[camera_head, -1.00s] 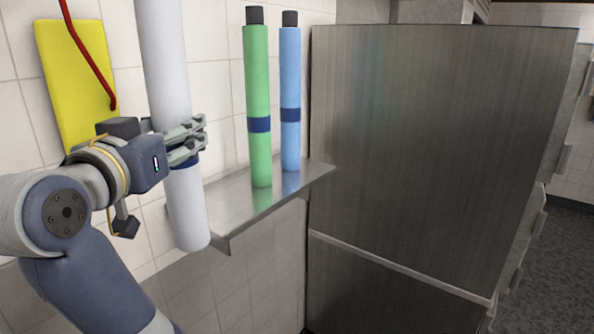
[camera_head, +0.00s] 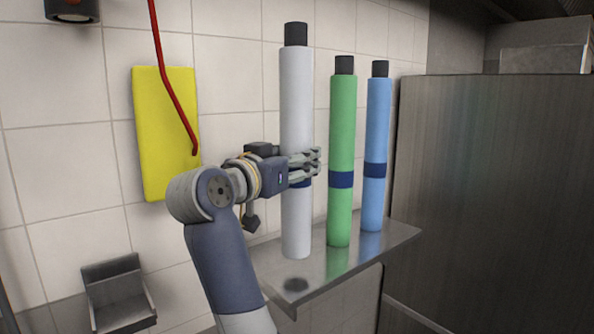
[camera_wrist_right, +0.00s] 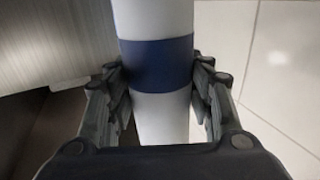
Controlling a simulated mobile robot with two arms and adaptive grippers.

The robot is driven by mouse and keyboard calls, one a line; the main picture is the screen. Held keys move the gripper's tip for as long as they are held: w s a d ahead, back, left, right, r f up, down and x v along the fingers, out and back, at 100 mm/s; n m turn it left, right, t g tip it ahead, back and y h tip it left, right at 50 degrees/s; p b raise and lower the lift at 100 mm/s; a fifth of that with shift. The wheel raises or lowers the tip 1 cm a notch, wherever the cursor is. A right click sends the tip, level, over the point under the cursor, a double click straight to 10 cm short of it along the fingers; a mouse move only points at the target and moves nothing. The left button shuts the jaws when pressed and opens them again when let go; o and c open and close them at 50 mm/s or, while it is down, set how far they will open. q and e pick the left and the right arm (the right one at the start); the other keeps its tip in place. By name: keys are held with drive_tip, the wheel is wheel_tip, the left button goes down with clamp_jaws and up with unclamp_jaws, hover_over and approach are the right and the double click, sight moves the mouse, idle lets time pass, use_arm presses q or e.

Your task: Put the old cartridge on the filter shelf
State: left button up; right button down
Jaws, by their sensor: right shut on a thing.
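The white cartridge (camera_head: 297,105), with a black cap and a dark blue band, stands upright in my right gripper (camera_head: 304,166). The gripper is shut on it at the blue band, and the right wrist view shows the fingers on both sides of the band (camera_wrist_right: 157,62). The cartridge is over the left part of the metal filter shelf (camera_head: 330,272). A dark round shadow lies on the shelf below its lower end, so it looks slightly above the surface. My left gripper is not in view.
A green cartridge (camera_head: 342,120) and a blue cartridge (camera_head: 377,125) stand upright on the shelf, right of the white one. A yellow panel (camera_head: 160,120) and a red hose (camera_head: 172,80) are on the tiled wall. A steel cabinet (camera_head: 480,200) stands at the right.

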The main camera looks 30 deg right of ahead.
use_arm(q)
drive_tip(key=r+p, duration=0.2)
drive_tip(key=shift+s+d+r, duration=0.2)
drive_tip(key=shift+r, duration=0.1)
use_arm(e)
drive_tip(key=w+d+f, duration=0.2)
drive_tip(key=w+f, duration=0.1)
drive_tip(key=shift+w+d+f, duration=0.1)
drive_tip(key=shift+w+f, duration=0.2)
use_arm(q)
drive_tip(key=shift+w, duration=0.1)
use_arm(e)
drive_tip(key=c, duration=0.8)
unclamp_jaws()
drive_tip(key=shift+s+f, duration=0.1)
drive_tip(key=shift+f, duration=0.1)
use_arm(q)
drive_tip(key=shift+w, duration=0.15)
use_arm(e)
drive_tip(key=shift+o, duration=0.2)
